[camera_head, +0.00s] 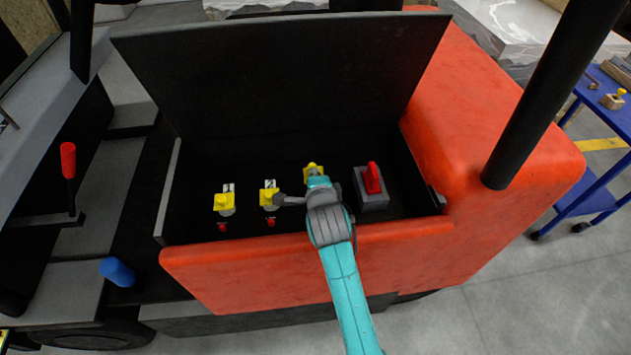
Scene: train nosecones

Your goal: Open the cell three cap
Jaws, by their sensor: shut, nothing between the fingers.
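Three yellow caps sit inside the open black compartment of the orange vehicle: a left cap (224,202), a middle cap (269,194) and a right cap (312,170). My gripper (280,200) is shut, at the end of the teal arm reaching in from the front. Its tip is right beside the middle cap; I cannot tell whether they touch. My wrist partly hides the area below the right cap.
The raised black lid (285,75) stands behind the caps. A red switch on a grey block (372,200) is right of my wrist. Small red parts (271,223) lie below the caps. The orange front wall (230,268) and a black post (545,90) bound the space.

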